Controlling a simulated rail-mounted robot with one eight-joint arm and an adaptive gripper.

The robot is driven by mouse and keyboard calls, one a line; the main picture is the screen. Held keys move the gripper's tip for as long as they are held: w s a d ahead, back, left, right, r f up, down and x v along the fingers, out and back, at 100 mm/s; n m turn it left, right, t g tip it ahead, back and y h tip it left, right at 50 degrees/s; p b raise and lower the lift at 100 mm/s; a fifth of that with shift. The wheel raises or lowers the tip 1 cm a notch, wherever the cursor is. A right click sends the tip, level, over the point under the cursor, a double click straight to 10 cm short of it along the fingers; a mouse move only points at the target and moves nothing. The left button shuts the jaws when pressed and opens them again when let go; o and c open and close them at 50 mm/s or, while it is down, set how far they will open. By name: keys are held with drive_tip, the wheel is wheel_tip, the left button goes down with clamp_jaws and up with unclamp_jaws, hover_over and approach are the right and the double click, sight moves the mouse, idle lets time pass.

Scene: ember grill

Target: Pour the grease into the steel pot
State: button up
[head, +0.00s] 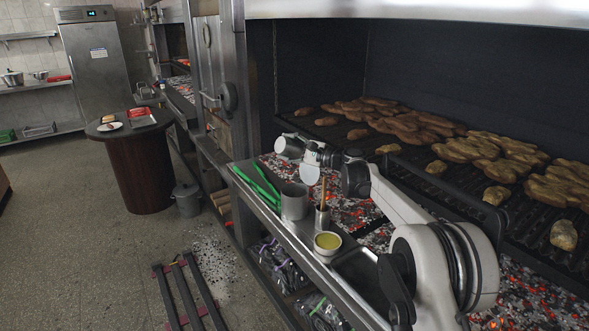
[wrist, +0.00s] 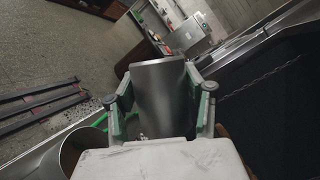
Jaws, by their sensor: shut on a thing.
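My gripper (wrist: 160,98) is shut on a smooth steel vessel (wrist: 158,80), held between the two green-padded fingers in the wrist view. Its inside and any grease in it are hidden. A steel pot (head: 295,202) stands upright on the ledge in front of the grill. The pot's open rim also shows at the lower left of the wrist view (wrist: 77,150), beside my gripper and apart from it. In the head view my arm's end hangs above and behind the pot. A small bowl of yellow liquid (head: 327,242) sits nearer on the same ledge.
Green tongs (head: 257,187) lie left of the pot. Glowing coals (head: 350,208) and a grill full of meat (head: 400,120) lie behind the ledge. A lidded bucket (head: 187,201) stands on the floor.

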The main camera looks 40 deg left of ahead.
drive_tip(key=shift+w+d+r+m+b, duration=0.1)
drive_tip(key=shift+w+m+b, duration=0.2)
drive_tip(key=shift+m, duration=0.2)
drive_tip(key=w+m+y+b, duration=0.1)
drive_tip(key=m, duration=0.1)
drive_tip(key=w+m+y+b, duration=0.1)
drive_tip(key=m+b, duration=0.1)
drive_tip(key=shift+d+r+b, duration=0.15)
drive_tip(key=shift+d+b, duration=0.15)
drive_tip(key=shift+d, duration=0.05)
drive_tip(key=shift+r+p, duration=0.2)
drive_tip(key=shift+p, duration=0.1)
